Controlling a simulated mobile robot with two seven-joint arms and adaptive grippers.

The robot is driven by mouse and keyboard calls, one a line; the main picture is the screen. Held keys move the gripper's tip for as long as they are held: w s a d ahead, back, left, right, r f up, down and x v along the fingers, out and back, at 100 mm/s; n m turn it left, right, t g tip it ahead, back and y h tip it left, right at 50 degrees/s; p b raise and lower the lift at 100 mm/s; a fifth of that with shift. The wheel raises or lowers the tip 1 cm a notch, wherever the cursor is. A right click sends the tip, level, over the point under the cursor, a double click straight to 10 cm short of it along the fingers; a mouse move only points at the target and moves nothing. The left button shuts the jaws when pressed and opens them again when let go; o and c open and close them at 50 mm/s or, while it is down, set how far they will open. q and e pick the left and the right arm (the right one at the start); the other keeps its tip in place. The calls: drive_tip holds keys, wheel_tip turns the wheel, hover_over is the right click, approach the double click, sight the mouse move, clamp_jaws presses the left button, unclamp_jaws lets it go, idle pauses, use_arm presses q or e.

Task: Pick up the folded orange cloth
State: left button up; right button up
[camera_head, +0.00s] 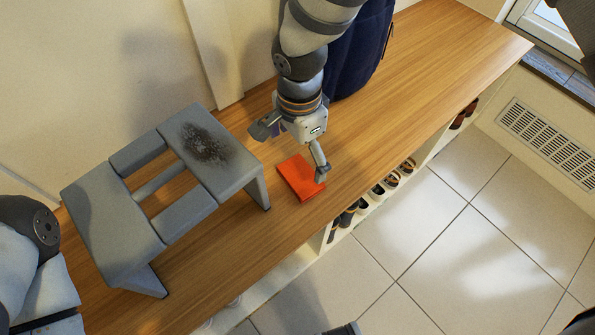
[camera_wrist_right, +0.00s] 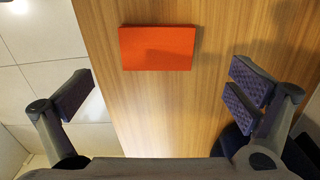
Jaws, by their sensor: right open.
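The folded orange cloth (camera_head: 297,178) lies flat on the wooden bench top, near its front edge. It also shows in the right wrist view as an orange rectangle (camera_wrist_right: 158,48), ahead of the fingers. My right gripper (camera_head: 293,148) is above the bench by the cloth, with its fingers spread wide and nothing between them. In the head view one finger overlaps the cloth's right end; contact cannot be told. In the wrist view the open fingers (camera_wrist_right: 163,92) stand to either side, apart from the cloth. My left gripper does not show; only links of that arm are at the left.
A grey step stool (camera_head: 182,215) stands on the bench (camera_head: 425,60) left of the cloth. A dark blue bag (camera_head: 358,50) is behind my right arm. Shoes (camera_head: 390,180) sit in cubbies below the front edge. The bench's far right is clear.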

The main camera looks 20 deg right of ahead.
sight(301, 174)
drive_tip(key=f, duration=0.3)
drive_tip(key=f+b, duration=0.1)
drive_tip(key=f, duration=0.3)
drive_tip(key=shift+s+d+f, duration=0.1)
drive_tip(key=shift+d+f, duration=0.05)
drive_tip(key=shift+d, duration=0.05)
drive_tip(key=c, duration=0.9)
